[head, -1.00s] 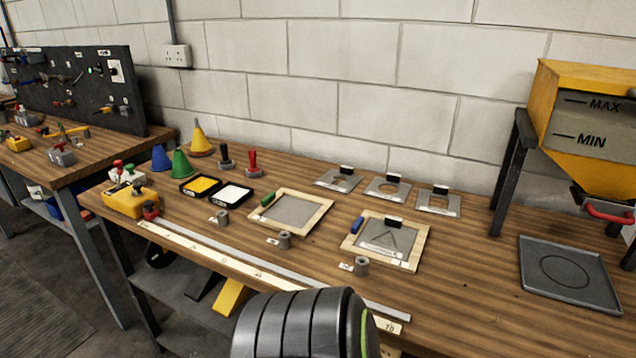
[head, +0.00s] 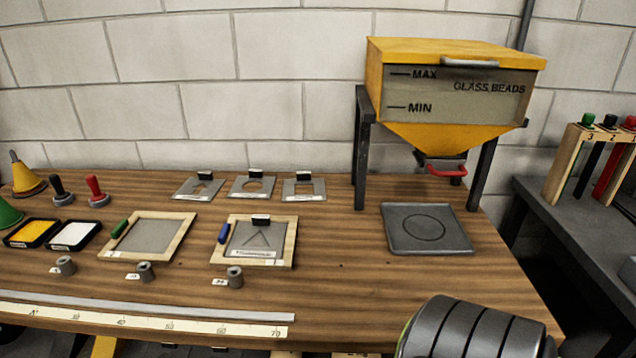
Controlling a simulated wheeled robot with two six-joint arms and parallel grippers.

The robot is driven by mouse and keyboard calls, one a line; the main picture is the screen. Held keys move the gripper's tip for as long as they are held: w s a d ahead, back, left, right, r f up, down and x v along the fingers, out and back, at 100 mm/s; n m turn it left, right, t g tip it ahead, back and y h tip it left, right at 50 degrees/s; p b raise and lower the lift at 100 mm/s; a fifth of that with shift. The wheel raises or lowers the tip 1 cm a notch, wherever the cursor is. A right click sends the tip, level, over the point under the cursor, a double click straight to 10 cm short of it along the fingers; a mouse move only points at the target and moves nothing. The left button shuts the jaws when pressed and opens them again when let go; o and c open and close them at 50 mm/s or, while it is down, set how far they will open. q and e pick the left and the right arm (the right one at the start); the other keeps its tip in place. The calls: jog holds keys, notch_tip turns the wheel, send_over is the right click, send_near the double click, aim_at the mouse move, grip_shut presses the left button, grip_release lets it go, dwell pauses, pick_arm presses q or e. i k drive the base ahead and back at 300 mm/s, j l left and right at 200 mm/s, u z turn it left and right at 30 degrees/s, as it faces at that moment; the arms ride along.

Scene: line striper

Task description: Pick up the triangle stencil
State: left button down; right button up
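The triangle stencil (head: 262,239) is a grey plate with a triangle outline and a black grip block at its back edge. It lies flat inside a wooden frame (head: 290,244) with a blue handle, at the centre-left of the wooden bench in the head view. A pale label strip runs along the front of the plate. Neither of my grippers shows in the view. Only a dark, ribbed, rounded part of one of my arms shows at the bottom right, well apart from the stencil.
Three other stencils (head: 250,188) lie behind. Another wooden frame (head: 187,227) with a green handle is to the left. Small grey weights (head: 235,277) and a long ruler (head: 180,325) lie in front. A yellow hopper (head: 450,135) and grey tray (head: 393,231) stand right, with bare bench between.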

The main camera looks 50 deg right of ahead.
aim_at(273, 233)
jog(key=z, duration=1.3)
jog(key=k+j, duration=0.1)
jog(key=j, duration=0.3)
jog(key=k+j+u, duration=0.15)
jog(key=j, duration=0.2)
